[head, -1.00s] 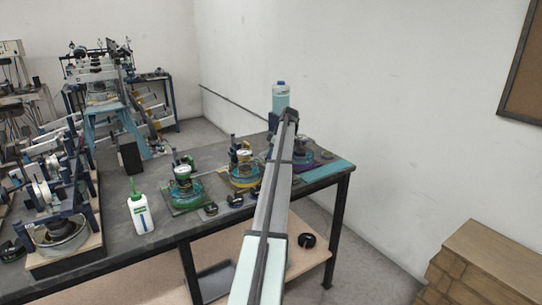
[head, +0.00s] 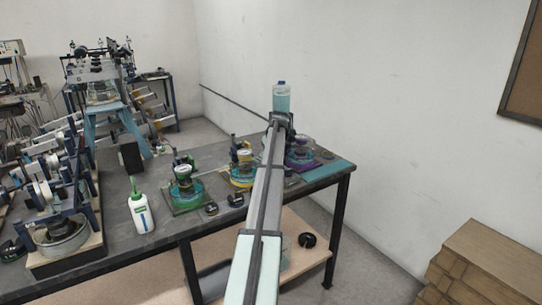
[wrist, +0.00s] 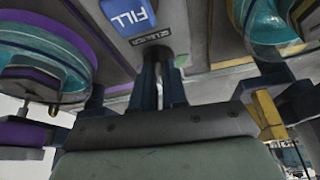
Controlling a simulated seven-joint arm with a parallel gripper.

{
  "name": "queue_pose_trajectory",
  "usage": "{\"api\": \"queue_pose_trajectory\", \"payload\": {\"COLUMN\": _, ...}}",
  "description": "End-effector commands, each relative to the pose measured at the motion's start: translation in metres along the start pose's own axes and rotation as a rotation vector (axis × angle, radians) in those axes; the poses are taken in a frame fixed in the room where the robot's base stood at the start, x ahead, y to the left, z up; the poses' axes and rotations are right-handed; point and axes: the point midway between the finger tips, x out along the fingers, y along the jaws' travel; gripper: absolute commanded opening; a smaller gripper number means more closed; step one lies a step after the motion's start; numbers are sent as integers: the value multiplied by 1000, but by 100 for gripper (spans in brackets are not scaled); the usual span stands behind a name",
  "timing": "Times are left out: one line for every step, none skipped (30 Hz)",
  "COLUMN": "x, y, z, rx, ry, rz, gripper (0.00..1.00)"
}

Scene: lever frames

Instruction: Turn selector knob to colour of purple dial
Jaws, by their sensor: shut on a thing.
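The purple dial unit (head: 302,162) stands at the right of the bench, and its purple ring shows at the left of the wrist view (wrist: 95,40). My gripper (head: 281,122) is between the yellow and purple units in the head picture.
The yellow dial unit (head: 242,173) and green dial unit (head: 185,187) stand left of my arm. A bottle of pale blue liquid (head: 281,100) shows just beyond my gripper. A white bottle (head: 141,214) stands at the bench front. Small dark round parts (head: 235,200) lie between.

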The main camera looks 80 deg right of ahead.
Motion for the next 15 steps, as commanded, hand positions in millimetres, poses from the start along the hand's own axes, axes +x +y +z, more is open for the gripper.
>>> {"api": "queue_pose_trajectory", "payload": {"x": 0, "y": -1, "z": 1, "rx": 38, "ry": -1, "rz": 18, "gripper": 0}}
{"api": "queue_pose_trajectory", "payload": {"x": 0, "y": -1, "z": 1, "rx": 65, "ry": -1, "rz": 29, "gripper": 0}}
{"api": "queue_pose_trajectory", "payload": {"x": 0, "y": -2, "z": 1, "rx": 100, "ry": -2, "rz": 43, "gripper": 0}}
{"api": "queue_pose_trajectory", "payload": {"x": 0, "y": -2, "z": 1, "rx": 125, "ry": -2, "rz": 54, "gripper": 0}}
{"api": "queue_pose_trajectory", "payload": {"x": 0, "y": -2, "z": 1, "rx": 151, "ry": -2, "rz": 64, "gripper": 0}}
{"api": "queue_pose_trajectory", "payload": {"x": 0, "y": -2, "z": 0, "rx": 185, "ry": -1, "rz": 79, "gripper": 0}}
{"api": "queue_pose_trajectory", "payload": {"x": 0, "y": -2, "z": 0, "rx": 209, "ry": -1, "rz": 89, "gripper": 0}}
{"api": "queue_pose_trajectory", "payload": {"x": 0, "y": -3, "z": 0, "rx": 233, "ry": -1, "rz": 98, "gripper": 0}}
{"api": "queue_pose_trajectory", "payload": {"x": 0, "y": -3, "z": 0, "rx": 265, "ry": -2, "rz": 112, "gripper": 0}}
{"api": "queue_pose_trajectory", "payload": {"x": 0, "y": -3, "z": 0, "rx": 288, "ry": -2, "rz": 121, "gripper": 0}}
{"api": "queue_pose_trajectory", "payload": {"x": 0, "y": -3, "z": 0, "rx": 310, "ry": -2, "rz": 130, "gripper": 0}}
{"api": "queue_pose_trajectory", "payload": {"x": 0, "y": -3, "z": 0, "rx": 338, "ry": -2, "rz": 142, "gripper": 0}}
{"api": "queue_pose_trajectory", "payload": {"x": 0, "y": -3, "z": 0, "rx": 358, "ry": -2, "rz": 150, "gripper": 0}}
{"api": "queue_pose_trajectory", "payload": {"x": 0, "y": -3, "z": 0, "rx": 378, "ry": -2, "rz": 158, "gripper": 0}}
{"api": "queue_pose_trajectory", "payload": {"x": 0, "y": -3, "z": 0, "rx": 402, "ry": -2, "rz": 169, "gripper": 0}}
